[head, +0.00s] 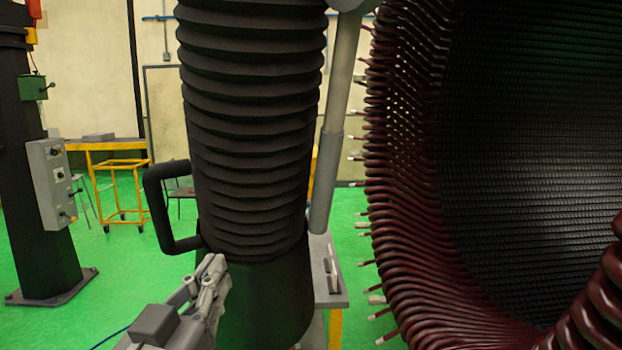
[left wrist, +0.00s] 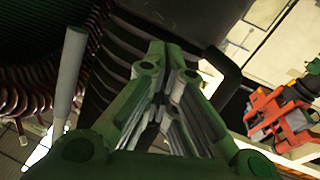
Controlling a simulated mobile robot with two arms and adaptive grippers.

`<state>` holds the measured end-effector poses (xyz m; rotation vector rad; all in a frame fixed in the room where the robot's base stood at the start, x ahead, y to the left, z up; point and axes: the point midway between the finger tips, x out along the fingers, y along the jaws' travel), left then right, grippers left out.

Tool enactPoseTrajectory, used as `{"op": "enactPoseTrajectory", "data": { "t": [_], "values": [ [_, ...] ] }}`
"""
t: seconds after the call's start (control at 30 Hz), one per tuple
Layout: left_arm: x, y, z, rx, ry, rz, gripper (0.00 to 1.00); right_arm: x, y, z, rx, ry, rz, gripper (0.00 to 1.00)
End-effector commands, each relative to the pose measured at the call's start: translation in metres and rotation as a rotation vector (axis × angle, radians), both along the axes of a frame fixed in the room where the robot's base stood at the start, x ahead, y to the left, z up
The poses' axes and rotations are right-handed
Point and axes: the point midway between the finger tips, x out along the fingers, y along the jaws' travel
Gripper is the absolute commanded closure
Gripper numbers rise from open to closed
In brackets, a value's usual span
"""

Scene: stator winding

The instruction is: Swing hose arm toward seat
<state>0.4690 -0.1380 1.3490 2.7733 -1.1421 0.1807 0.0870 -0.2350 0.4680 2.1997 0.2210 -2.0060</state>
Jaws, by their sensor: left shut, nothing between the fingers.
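The hose arm shows in the head view as a thick black ribbed hose (head: 250,120) hanging down near the middle, with a smooth dark lower cuff (head: 275,295). A black bar handle (head: 158,210) sticks out from its left side. My left gripper (head: 214,266) is shut and empty, in front of the cuff and below the handle's lower end. I cannot tell whether it touches the cuff. In the left wrist view the shut fingers (left wrist: 168,62) point up toward dark hose ribs. I cannot make out a seat. My right gripper is not in view.
A large stator (head: 410,220) with dark red windings and protruding wire ends fills the right side. A grey pole (head: 335,120) stands beside the hose. A dark column (head: 35,190) with a control box (head: 52,185) and a yellow cart (head: 118,175) are at left. Green floor lies between.

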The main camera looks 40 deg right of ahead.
Motion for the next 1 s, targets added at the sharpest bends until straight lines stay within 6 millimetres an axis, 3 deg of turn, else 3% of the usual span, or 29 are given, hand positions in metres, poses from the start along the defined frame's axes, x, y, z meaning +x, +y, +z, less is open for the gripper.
{"op": "enactPoseTrajectory", "data": {
  "t": [0.03,0.13,0.23,0.33,0.57,1.0],
  "values": [
    [-0.032,-0.003,0.027,-0.015,-0.049,-0.047,1.0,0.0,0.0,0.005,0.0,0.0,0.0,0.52],
    [-0.082,-0.004,0.054,-0.037,-0.104,-0.121,1.0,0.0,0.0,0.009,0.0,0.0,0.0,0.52],
    [-0.113,-0.002,0.066,-0.048,-0.134,-0.17,1.0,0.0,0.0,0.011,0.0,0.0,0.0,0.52],
    [-0.127,-0.001,0.07,-0.052,-0.146,-0.192,1.0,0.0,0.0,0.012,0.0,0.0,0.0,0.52],
    [-0.118,-0.019,0.08,-0.051,-0.147,-0.195,1.0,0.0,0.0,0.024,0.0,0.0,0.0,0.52],
    [-0.072,-0.087,0.108,-0.05,-0.149,-0.195,1.0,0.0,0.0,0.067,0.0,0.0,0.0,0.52]
  ]
}}
